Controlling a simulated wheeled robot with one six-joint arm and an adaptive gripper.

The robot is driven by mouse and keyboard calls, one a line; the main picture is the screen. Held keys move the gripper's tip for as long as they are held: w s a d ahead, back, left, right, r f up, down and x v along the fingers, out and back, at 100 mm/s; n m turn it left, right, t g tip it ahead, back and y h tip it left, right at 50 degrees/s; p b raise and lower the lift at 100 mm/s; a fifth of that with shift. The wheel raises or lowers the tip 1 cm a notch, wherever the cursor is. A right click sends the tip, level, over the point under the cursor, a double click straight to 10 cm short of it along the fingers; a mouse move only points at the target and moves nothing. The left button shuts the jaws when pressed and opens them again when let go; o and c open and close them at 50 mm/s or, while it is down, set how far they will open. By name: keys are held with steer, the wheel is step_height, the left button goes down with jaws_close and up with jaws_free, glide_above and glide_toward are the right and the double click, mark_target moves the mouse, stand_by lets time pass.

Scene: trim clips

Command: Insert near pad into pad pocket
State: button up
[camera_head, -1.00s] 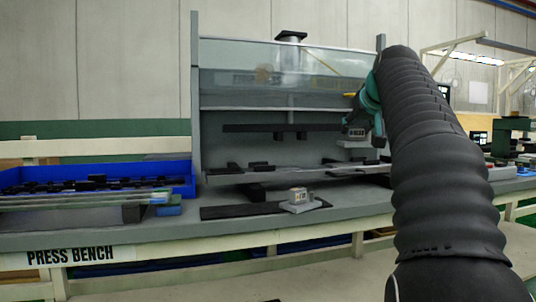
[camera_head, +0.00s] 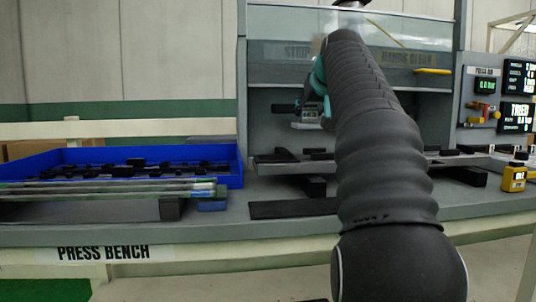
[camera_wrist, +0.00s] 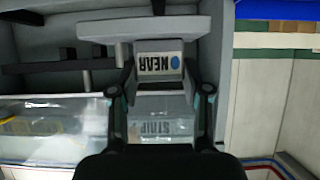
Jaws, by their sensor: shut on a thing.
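The near pad (camera_wrist: 159,66) is a grey block with a white label reading NEAR, seen between my fingers in the wrist view. My gripper (camera_wrist: 160,92) is shut on it. A wider light grey plate (camera_wrist: 140,28) shows beside the pad; I cannot tell whether they touch. In the head view my gripper (camera_head: 314,108) holds the pad up inside the press frame (camera_head: 243,100), above its lower shelf, partly behind my arm. I cannot make out the pad pocket in either view.
A blue tray (camera_head: 228,160) of dark parts stands at the left, with long thin strips (camera_head: 110,190) before it. A dark flat plate (camera_head: 290,209) lies on the bench. A clear guard (camera_head: 280,50) spans the press above. A yellow device (camera_head: 514,178) stands at the right.

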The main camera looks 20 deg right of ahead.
steer(key=w+a+f+b, duration=0.1)
steer(key=w+a+f, duration=0.5)
steer(key=shift+w+a+b, duration=0.25)
steer(key=shift+w+b, duration=0.1)
steer(key=shift+w, duration=0.05)
steer(key=shift+a+f+b, duration=0.1)
steer(key=shift+f+b, duration=0.75)
steer(key=shift+f, duration=1.1)
steer(key=shift+f, duration=0.1)
steer(key=o, duration=1.2)
steer(key=shift+r, duration=0.2)
steer(key=v, duration=1.2)
